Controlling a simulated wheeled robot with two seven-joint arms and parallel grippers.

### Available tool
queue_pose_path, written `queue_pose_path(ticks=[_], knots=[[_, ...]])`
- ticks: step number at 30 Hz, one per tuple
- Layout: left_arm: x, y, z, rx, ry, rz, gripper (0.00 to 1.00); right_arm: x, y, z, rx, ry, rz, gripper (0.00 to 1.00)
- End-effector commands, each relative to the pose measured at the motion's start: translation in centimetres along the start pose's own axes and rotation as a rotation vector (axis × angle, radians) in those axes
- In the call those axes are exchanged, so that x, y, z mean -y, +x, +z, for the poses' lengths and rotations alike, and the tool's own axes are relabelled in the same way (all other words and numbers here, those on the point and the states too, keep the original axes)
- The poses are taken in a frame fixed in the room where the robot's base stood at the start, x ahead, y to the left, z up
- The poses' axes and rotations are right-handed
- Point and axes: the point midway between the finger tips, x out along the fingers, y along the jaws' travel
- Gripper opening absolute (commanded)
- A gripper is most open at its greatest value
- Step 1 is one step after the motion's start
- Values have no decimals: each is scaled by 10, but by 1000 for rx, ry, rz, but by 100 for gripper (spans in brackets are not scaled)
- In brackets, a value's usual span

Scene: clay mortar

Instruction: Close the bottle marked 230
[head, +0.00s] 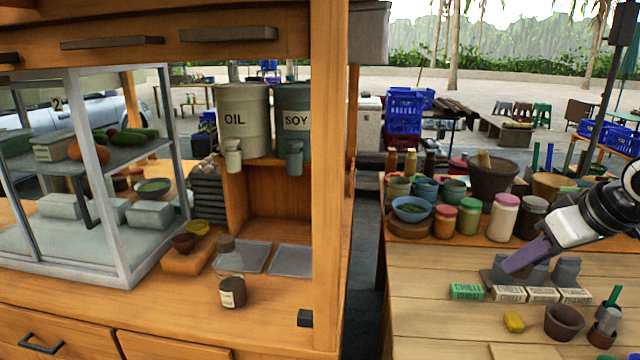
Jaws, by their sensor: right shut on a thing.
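A small clear glass vessel (229,263) with a brown top stands on the wooden counter of the stall. A dark brown part with a pale label (232,293) shows just in front of or below it. I cannot tell whether they are one bottle or two. The label is too small to read, and no 230 is legible anywhere. My right gripper (540,252) is at the right, above the plank table. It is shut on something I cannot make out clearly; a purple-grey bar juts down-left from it. It is far from the labelled vessel. My left gripper is out of view.
A wooden post (328,180) stands between the counter and the plank table (430,330). A glass case (90,180) is at left. Several jars, a pink-lidded one (503,217) among them, and a mortar (494,178) line the table's back. Chilli boxes (467,292) lie below my gripper.

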Motion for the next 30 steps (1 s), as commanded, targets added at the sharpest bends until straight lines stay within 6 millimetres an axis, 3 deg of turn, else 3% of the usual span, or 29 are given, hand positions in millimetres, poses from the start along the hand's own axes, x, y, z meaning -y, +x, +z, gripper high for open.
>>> queue_pose_path(ticks=[2, 4, 11, 15, 21, 25, 30], knots=[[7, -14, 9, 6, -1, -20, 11, 0, 0, 0, 0, 0, 0, 14], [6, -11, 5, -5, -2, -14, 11, 0, 0, 0, 0, 0, 0, 14], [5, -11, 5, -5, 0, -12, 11, 54, 20, 33, 3, 39, 26, 14], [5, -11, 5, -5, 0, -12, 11, 98, 28, 60, 1, 84, 53, 14], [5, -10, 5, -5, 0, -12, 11, 157, 24, 98, -2, 169, 107, 14], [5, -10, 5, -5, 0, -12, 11, 177, 17, 113, -3, 211, 134, 14], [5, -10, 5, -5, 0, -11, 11, 183, 14, 119, 0, 232, 149, 14]])
